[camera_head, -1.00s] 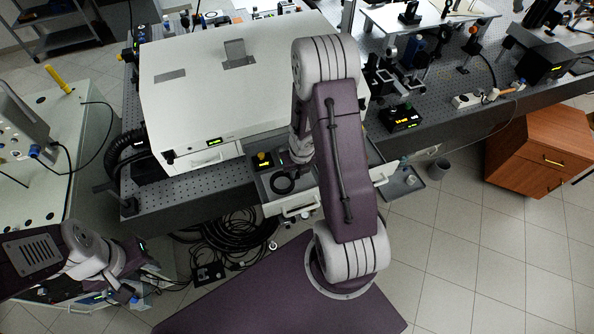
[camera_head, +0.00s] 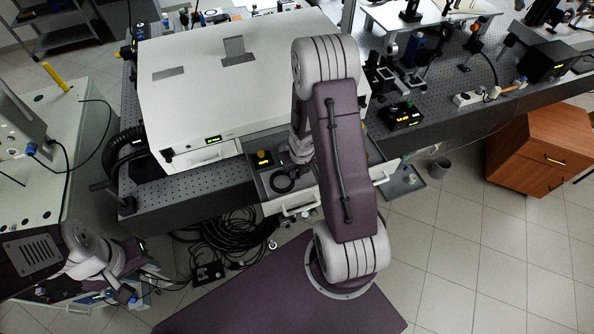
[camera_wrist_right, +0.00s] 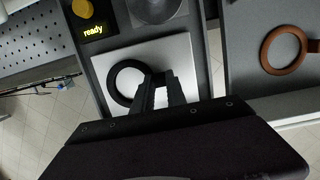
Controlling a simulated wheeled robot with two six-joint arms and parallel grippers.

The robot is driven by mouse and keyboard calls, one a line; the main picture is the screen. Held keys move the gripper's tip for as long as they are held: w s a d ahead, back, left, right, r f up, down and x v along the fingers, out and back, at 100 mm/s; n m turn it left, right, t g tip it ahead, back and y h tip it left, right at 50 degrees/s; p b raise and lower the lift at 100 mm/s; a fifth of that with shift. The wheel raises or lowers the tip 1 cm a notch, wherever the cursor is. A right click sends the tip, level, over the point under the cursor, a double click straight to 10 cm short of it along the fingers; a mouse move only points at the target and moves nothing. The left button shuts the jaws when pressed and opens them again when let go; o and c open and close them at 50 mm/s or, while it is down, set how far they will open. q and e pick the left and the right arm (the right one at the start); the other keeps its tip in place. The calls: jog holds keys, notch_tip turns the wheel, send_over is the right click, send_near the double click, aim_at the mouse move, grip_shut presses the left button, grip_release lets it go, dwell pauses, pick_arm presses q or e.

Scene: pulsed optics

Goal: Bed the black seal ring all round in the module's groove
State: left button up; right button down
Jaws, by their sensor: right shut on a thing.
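The black seal ring (camera_wrist_right: 125,82) shows in the right wrist view over a pale square plate, which looks like the module (camera_wrist_right: 180,60).
A copper-brown ring (camera_wrist_right: 283,50) lies on a grey tray at right. A dark round disc (camera_wrist_right: 155,8) and a "ready" display (camera_wrist_right: 94,30) with a yellow knob are beyond the plate. The large white enclosure (camera_head: 225,80) stands behind the drawer. Cables (camera_head: 230,235) lie below.

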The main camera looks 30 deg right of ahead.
jog(key=shift+f, duration=0.1)
jog(key=c, duration=1.8)
grip_release()
jog(key=shift+f, duration=0.1)
jog(key=o, duration=0.5)
jog(key=r+p, duration=0.3)
jog(key=r, duration=0.1)
jog(key=s+r+p, duration=0.1)
jog(key=r+p, duration=0.3)
jog(key=s+r+p, duration=0.1)
jog(key=r+p, duration=0.2)
jog(key=r, duration=0.2)
jog(key=shift+a+p, duration=0.15)
jog(key=shift+p, duration=0.25)
jog(key=shift+w, duration=0.15)
